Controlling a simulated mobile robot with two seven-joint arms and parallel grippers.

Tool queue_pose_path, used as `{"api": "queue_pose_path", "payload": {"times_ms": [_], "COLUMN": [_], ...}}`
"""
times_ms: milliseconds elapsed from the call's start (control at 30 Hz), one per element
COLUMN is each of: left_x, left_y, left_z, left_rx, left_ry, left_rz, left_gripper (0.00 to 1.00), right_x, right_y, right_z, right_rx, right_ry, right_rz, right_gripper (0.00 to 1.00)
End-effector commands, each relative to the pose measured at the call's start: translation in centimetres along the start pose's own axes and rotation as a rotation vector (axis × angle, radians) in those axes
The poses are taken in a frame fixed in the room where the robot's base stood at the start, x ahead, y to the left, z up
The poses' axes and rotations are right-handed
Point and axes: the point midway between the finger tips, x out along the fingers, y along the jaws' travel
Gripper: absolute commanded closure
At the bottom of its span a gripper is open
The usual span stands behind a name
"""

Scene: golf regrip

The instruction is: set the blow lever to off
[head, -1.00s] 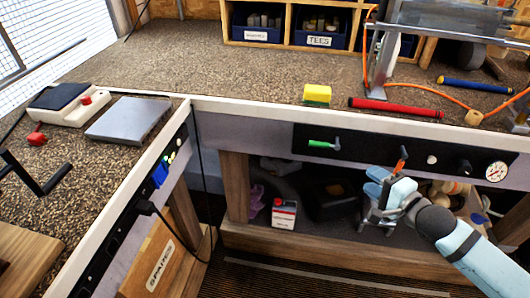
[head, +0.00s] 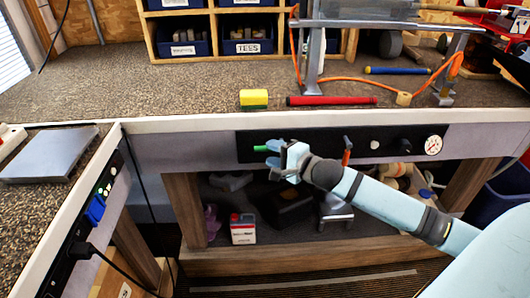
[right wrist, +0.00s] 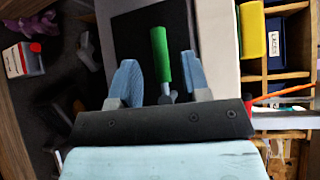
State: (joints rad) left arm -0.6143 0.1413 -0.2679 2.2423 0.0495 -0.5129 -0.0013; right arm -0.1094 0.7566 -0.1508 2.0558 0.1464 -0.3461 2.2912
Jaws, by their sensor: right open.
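A black panel (head: 392,145) on the bench front carries two levers. I cannot read which is the blow lever. My right gripper (head: 273,154) is open at the green lever. In the right wrist view the green handle (right wrist: 161,55) appears between the two blue fingers of the right gripper (right wrist: 158,62), with a gap on each side. Contact is not visible. My left gripper is out of view.
The panel also holds a knob and a round gauge (head: 433,145). A white and red can (head: 243,228) stands on the shelf below. A side bench is at left.

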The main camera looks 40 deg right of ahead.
Motion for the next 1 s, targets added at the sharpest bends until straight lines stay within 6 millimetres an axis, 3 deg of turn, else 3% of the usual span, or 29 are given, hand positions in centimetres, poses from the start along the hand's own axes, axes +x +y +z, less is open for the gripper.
{"api": "queue_pose_path", "payload": {"times_ms": [233,633,667,833,1000], "left_x": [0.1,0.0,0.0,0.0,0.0], "left_y": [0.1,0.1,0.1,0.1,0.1], "left_z": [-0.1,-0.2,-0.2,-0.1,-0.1], "left_rx": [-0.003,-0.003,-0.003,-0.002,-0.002], "left_ry": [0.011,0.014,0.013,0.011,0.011], "left_rz": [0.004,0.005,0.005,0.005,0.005], "left_gripper": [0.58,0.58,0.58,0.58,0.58], "right_x": [2.7,3.3,3.3,3.3,3.3], "right_y": [0.0,0.0,0.0,0.0,0.0], "right_z": [0.0,0.0,0.0,0.0,0.0], "right_rx": [0.000,0.000,0.000,0.000,0.000], "right_ry": [0.000,0.000,0.000,0.000,0.000], "right_rz": [-0.001,0.001,0.001,0.000,0.001], "right_gripper": [0.57,0.57,0.59,0.98,1.00]}}
